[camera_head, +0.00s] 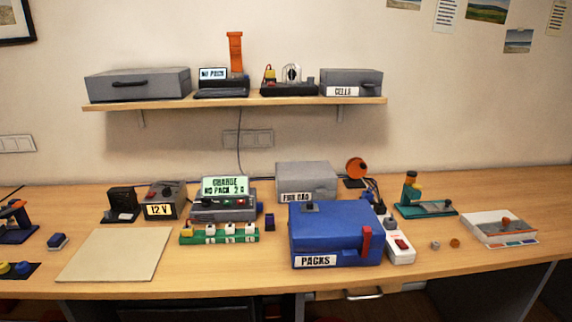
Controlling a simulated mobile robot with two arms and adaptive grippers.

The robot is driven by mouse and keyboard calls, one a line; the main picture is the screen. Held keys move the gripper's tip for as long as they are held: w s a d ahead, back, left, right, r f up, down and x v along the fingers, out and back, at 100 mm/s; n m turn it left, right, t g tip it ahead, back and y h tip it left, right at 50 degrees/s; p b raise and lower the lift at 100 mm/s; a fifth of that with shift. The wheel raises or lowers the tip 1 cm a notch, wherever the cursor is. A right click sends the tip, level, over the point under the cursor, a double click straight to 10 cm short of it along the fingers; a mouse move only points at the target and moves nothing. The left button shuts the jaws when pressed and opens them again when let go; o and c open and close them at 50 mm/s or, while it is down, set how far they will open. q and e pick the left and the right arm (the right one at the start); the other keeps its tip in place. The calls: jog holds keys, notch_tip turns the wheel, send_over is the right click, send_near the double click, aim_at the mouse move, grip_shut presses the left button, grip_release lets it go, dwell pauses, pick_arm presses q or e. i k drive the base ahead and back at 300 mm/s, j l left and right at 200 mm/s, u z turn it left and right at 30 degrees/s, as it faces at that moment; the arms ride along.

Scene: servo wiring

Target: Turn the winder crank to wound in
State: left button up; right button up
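An orange round disc (356,167) stands upright on a dark base at the back of the bench, right of the grey box. It looks like the winder's reel. Dark and blue cable (371,190) lies beside it on the right. A separate crank handle cannot be made out at this size, so its position cannot be told. Neither of my grippers is in view.
A blue PACKS box (336,238) with a red lever stands in front of the reel. A white power strip (398,245) is right of it. A teal device (426,198) stands further right. A beige mat (114,254) lies bare at left.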

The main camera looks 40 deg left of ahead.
aim_at(356, 167)
jog(key=i+l+u, duration=0.25)
jog(key=u, duration=0.2)
jog(key=i+l+u, duration=0.2)
jog(key=u, duration=0.25)
jog(key=i+l+u, duration=0.15)
jog(key=l+u, duration=0.8)
jog(key=i, duration=0.05)
